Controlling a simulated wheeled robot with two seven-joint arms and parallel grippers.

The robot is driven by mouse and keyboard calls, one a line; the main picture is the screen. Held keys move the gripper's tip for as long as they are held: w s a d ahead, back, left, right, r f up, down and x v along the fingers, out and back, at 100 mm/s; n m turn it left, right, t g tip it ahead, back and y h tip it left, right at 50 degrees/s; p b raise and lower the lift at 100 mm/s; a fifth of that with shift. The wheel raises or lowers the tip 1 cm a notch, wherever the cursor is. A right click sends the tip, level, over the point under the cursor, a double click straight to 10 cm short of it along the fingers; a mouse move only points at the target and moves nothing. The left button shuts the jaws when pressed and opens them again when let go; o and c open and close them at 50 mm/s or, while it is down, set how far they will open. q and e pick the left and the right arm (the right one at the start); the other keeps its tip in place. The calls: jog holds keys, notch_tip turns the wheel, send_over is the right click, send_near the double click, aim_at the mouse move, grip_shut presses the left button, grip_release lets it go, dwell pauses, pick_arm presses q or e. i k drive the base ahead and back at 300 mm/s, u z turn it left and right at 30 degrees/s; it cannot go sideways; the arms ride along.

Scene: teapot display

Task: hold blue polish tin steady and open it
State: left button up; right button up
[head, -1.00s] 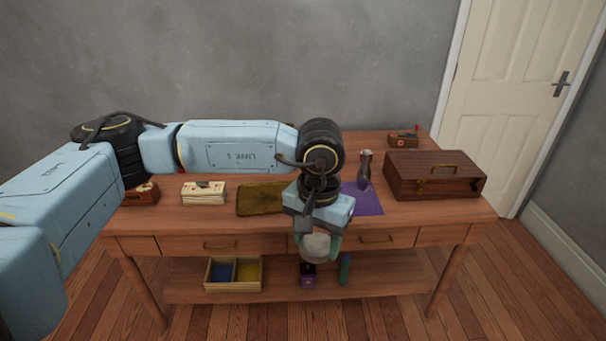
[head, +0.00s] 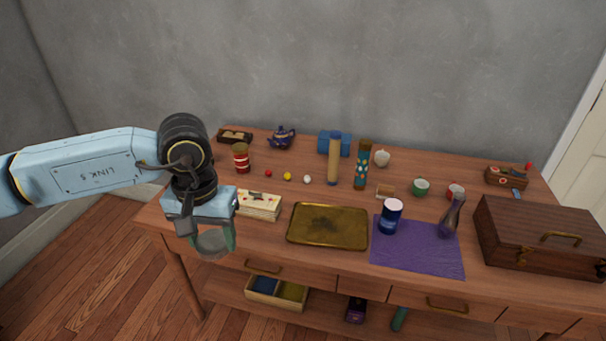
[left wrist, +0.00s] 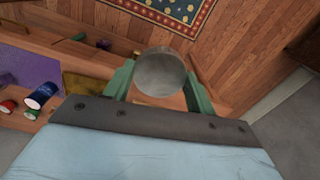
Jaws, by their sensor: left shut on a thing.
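The blue tin (head: 389,220), dark blue with a pale round top, stands upright on a purple cloth (head: 420,258) on the table. It also shows in the left wrist view (left wrist: 38,98), at the left edge. My left gripper (head: 213,243) is shut on a round, dull grey thing (left wrist: 160,72), held in front of the table's left part, well to the left of the tin. I cannot tell for sure whether this grey thing is a lid. Nothing holds the tin. My right gripper is not in view.
A brass tray (head: 328,227) lies left of the cloth. A purple-grey vase (head: 452,218) stands close right of the tin, with a wooden case (head: 540,237) beyond. A pale box (head: 258,205) sits near my left gripper. Several small items line the back.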

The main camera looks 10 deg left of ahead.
aim_at(391, 211)
jog(key=z, duration=0.1)
jog(key=i, duration=1.25)
jog(key=z, duration=0.75)
